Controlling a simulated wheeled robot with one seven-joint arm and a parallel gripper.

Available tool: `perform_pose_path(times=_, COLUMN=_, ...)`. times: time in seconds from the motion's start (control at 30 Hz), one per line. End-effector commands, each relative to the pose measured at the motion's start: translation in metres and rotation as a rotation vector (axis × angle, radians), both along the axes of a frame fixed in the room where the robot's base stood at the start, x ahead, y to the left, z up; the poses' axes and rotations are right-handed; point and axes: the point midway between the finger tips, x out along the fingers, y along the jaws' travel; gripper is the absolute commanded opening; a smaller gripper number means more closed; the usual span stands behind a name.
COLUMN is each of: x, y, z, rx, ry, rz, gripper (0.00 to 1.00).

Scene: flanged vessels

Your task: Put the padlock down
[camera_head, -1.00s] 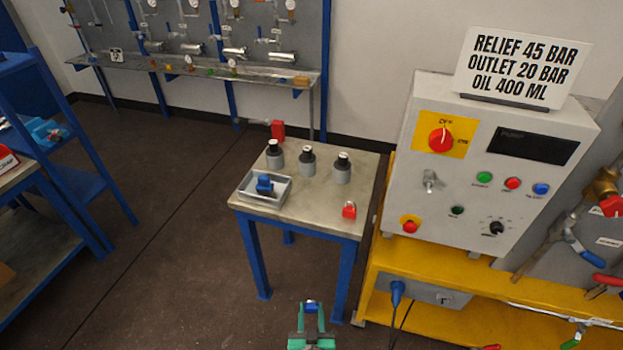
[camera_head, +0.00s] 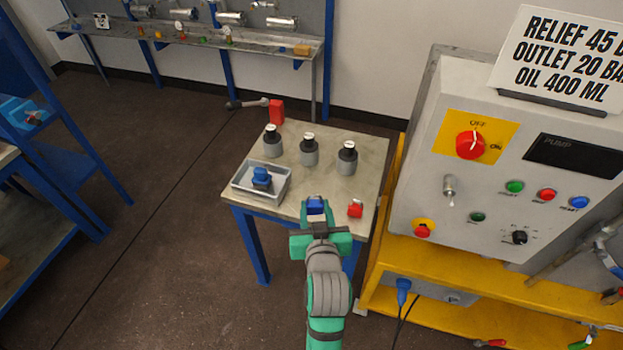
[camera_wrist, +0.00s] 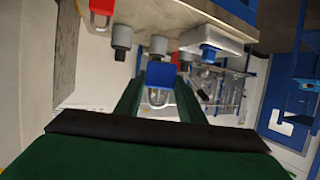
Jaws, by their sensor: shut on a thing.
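A blue padlock (camera_head: 315,204) is held between the fingers of my gripper (camera_head: 316,213), which is shut on it. In the wrist view the blue padlock (camera_wrist: 159,97) sits between the fingertips, with its metal shackle pointing down the picture. In the head view it overlaps the front edge of the small table (camera_head: 365,180). It looks clear of the tabletop, but its height is hard to tell. A red padlock (camera_head: 355,209) stands on the table just right of my gripper; it also shows upper left in the wrist view (camera_wrist: 101,8).
Several grey vessels with dark tops (camera_head: 309,152) stand on the table. A grey tray (camera_head: 238,186) holding a blue part (camera_head: 261,178) is at the left, and a red block (camera_head: 276,111) at the back. The yellow bench with its control box (camera_head: 440,150) is close on the right.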

Motion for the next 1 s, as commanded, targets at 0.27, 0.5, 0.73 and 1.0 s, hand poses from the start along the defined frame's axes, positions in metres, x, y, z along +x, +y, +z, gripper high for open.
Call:
perform_pose_path(times=0.27, x=0.06, y=0.003, z=-0.026, rx=0.001, ry=0.0, rz=-0.001, gripper=0.11)
perform_pose_path(times=0.5, x=0.099, y=0.006, z=-0.063, rx=0.0, ry=0.002, rz=0.0, gripper=0.11)
perform_pose_path(times=0.73, x=0.118, y=0.009, z=-0.085, rx=0.001, ry=0.0, rz=0.002, gripper=0.11)
perform_pose_path(times=1.0, x=0.124, y=0.009, z=-0.105, rx=0.001, ry=0.003, rz=0.002, gripper=0.11)
